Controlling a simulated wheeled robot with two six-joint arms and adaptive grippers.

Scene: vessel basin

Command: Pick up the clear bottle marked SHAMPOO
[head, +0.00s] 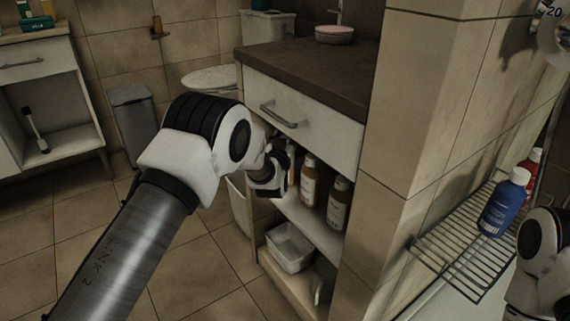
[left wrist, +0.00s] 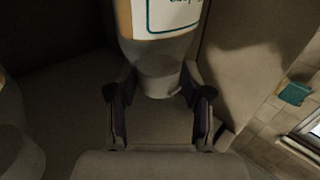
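In the left wrist view a bottle (left wrist: 165,55) stands just ahead of my left gripper (left wrist: 160,95). It has a clear lower part, amber contents and a white label with a teal border; the label is cut off by the top edge and I cannot read it. The two fingers are apart, one on each side of the bottle's lower part, with no clear contact. In the head view my left gripper (head: 284,167) reaches into the cabinet shelf, and the arm hides much of what is there. My right gripper is out of the picture.
The counter (head: 300,68) and drawer (head: 300,115) are above. A white basket (head: 290,248) is below. A blue bottle (head: 503,203) stands on a wire rack (head: 455,256).

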